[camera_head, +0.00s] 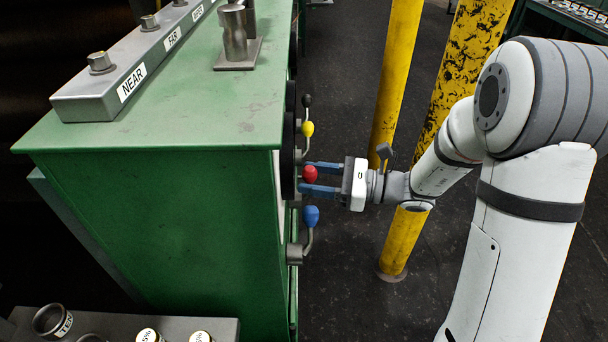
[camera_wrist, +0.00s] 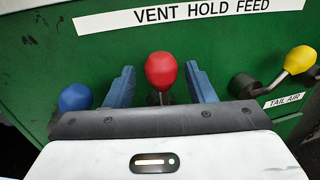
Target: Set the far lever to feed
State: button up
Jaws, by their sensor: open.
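The levers are on the side of the green cabinet (camera_head: 200,215). My gripper (camera_head: 303,176) is open, its two blue fingers on either side of a red lever knob (camera_head: 311,173). In the wrist view the red knob (camera_wrist: 165,70) stands between the fingers with a gap on each side, so it is not gripped. A label reading VENT HOLD FEED (camera_wrist: 200,13) runs above it. A blue knob (camera_head: 311,215) and a yellow knob (camera_head: 307,129) flank the red one. A black knob (camera_head: 306,100) lies beyond the yellow.
A TAIL AIR label (camera_wrist: 284,99) is below the yellow knob (camera_wrist: 299,59) in the wrist view. The blue knob (camera_wrist: 75,97) is close to the left finger. Yellow posts (camera_head: 397,70) stand behind my arm. A grey button bar (camera_head: 105,88) with NEAR and FAR labels lies on the cabinet top.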

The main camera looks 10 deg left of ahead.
jog(key=shift+a, duration=0.7)
grip_shut()
jog(key=shift+a, duration=0.3)
jog(key=shift+d, duration=0.1)
